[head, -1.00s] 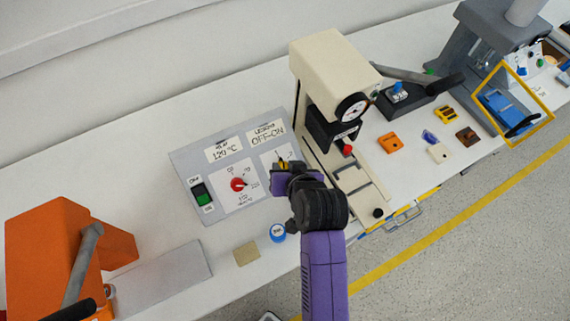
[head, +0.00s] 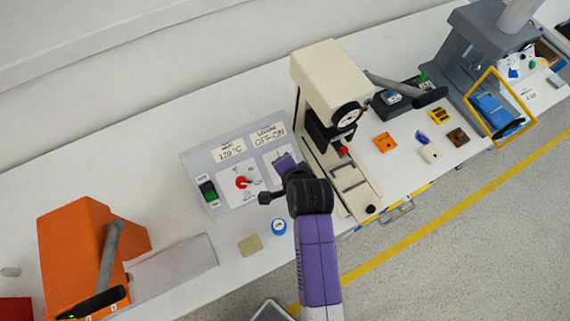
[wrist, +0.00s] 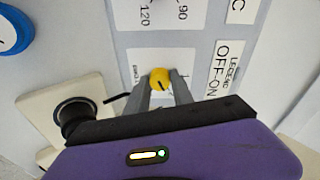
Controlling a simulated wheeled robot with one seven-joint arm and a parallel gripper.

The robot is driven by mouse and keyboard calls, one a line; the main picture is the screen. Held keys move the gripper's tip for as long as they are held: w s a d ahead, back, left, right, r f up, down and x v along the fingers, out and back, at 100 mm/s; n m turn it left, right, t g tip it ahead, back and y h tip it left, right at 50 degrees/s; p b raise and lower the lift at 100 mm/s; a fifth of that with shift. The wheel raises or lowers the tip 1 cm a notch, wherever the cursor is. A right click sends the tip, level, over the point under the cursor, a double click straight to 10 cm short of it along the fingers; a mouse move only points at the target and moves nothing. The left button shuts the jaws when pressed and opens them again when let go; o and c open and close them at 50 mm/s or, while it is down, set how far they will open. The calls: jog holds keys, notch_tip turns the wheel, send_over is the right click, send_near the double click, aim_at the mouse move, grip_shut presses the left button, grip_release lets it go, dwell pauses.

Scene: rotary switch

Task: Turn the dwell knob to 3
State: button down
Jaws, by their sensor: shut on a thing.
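The grey control panel (head: 196,167) lies on the white bench, with a red knob (head: 242,182) on its left dial. A yellow knob (wrist: 159,78) sits on the smaller right dial; a dark pointer line crosses its face. In the wrist view my gripper (wrist: 163,86) has one finger on each side of the yellow knob, closed on it. In the head view my gripper (head: 283,163) covers this knob. The dial's word is cut by a finger, and I cannot read its numbers or which one the pointer faces.
A cream press (head: 325,75) stands right of the panel. A green rocker switch (head: 208,190) is at the panel's left. A blue round cap (head: 278,227) and a tan block (head: 250,245) lie in front. An orange machine (head: 75,250) stands at the left.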

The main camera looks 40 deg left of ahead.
jog(key=m, duration=0.5)
jog(key=shift+w+r, duration=0.1)
jog(key=shift+w, duration=0.05)
jog(key=m+g, duration=0.1)
jog(key=m, duration=0.4)
jog(key=shift+h, duration=0.3)
dwell(0.3)
jog(key=c, duration=1.4)
grip_release()
jog(key=shift+b+v, duration=0.45)
jog(key=shift+v, duration=3.4)
